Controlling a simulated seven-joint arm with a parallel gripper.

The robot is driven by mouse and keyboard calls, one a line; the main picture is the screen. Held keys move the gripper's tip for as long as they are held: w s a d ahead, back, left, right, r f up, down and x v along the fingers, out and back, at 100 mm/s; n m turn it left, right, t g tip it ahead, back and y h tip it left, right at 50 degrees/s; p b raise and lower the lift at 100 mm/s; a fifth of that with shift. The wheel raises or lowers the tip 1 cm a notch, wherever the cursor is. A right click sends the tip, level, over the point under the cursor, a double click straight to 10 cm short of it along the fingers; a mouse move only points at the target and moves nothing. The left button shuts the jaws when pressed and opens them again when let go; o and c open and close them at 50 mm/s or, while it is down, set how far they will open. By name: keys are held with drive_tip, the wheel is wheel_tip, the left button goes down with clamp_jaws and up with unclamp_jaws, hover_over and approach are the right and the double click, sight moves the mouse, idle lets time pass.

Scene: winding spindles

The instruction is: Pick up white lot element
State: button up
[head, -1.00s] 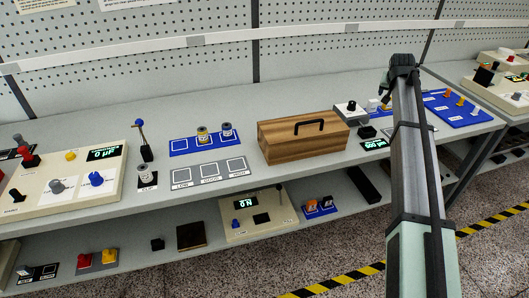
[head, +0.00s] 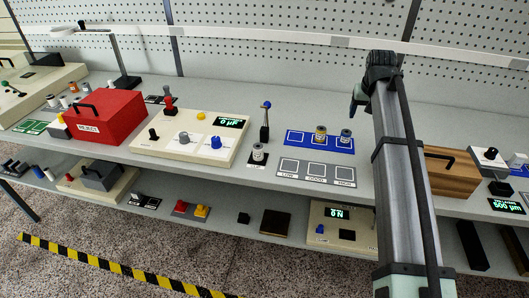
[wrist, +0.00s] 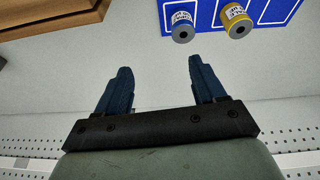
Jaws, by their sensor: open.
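A small whitish spool (head: 258,153) stands upright on a dark labelled pad beside a lever post; I cannot tell for sure that it is the white lot element. A yellow-banded spool (head: 320,134) and a blue-banded spool (head: 345,136) stand on the blue tray (head: 295,137), whose left square is empty. The wrist view also shows the blue-banded spool (wrist: 182,30) and the yellow-banded spool (wrist: 236,22). My gripper (wrist: 160,68) is open and empty, above the table and apart from both.
A grey LOW/GOOD/HIGH board (head: 316,172) lies in front of the blue tray. A beige console (head: 185,145) and red box (head: 103,116) stand left. A wooden box (head: 452,172) stands right, partly behind my arm. Small white and orange cylinders (head: 73,88) stand far left.

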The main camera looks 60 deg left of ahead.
drive_tip(key=s+a+n+g, duration=0.15)
drive_tip(key=s+a, duration=0.25)
drive_tip(key=s, duration=0.5)
drive_tip(key=s+a+n, duration=0.2)
drive_tip(key=s+a, duration=0.3)
drive_tip(key=s, duration=0.4)
drive_tip(key=n+g+h, duration=0.1)
drive_tip(key=n, duration=0.2)
approach(258, 146)
wheel_tip(258, 146, down, 6)
drive_tip(key=shift+a+r, duration=0.1)
drive_tip(key=shift+r, duration=0.05)
drive_tip(key=shift+w+a+f, duration=0.1)
drive_tip(key=shift+a+f, duration=0.05)
drive_tip(key=shift+f, duration=0.8)
drive_tip(key=shift+w+a+f, duration=0.1)
drive_tip(key=shift+a+f, duration=0.1)
drive_tip(key=shift+f, duration=0.7)
drive_tip(key=shift+a+f, duration=0.15)
drive_tip(key=shift+f, duration=0.8)
drive_tip(key=c, duration=1.2)
